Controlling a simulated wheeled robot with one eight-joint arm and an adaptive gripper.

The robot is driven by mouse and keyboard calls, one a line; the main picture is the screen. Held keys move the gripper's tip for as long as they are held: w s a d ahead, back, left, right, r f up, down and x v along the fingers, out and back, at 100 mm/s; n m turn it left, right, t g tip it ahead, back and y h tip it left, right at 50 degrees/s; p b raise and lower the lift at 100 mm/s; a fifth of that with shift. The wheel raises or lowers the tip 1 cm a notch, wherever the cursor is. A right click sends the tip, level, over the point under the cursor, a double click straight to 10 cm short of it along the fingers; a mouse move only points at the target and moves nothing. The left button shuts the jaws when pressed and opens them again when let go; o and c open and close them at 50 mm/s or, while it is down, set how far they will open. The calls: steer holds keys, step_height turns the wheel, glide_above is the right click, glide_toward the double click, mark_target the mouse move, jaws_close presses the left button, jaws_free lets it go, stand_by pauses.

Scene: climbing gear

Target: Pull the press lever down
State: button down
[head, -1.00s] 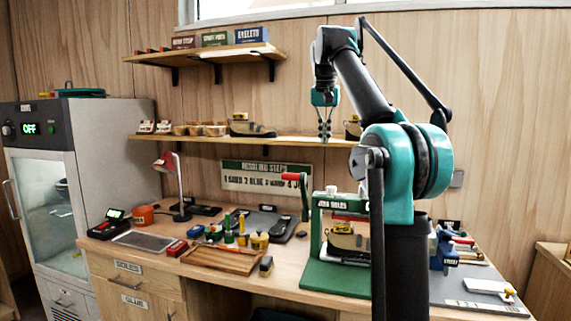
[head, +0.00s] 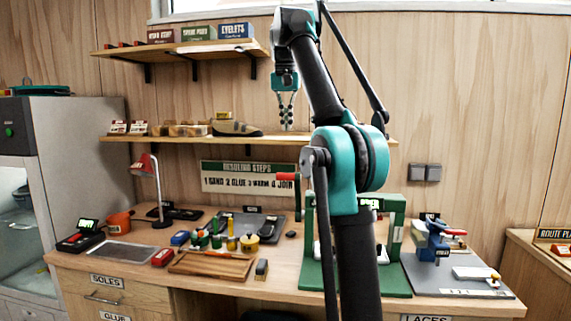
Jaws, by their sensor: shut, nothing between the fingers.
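The green press (head: 396,240) stands on the workbench on a green base, its middle hidden behind my arm. Its lever has a red grip (head: 288,177) that points left from the upper left of the press frame, above the bench. The lever's arm is partly hidden by my arm. My gripper (head: 287,126) hangs fingers down, shut and empty, in front of the lower wall shelf. In the picture it is above the red grip and apart from it.
The lower shelf (head: 180,139) with shoes is close behind my gripper in the picture. A wooden tray (head: 212,265), small tools and a red lamp (head: 142,163) stand left of the press. A blue vise (head: 431,241) stands right of it.

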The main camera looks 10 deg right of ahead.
step_height(320, 180, down, 12)
steer(key=shift+f, duration=0.2)
steer(key=shift+s+f, duration=0.15)
steer(key=shift+f, duration=0.15)
steer(key=shift+s, duration=0.15)
stand_by(0.5)
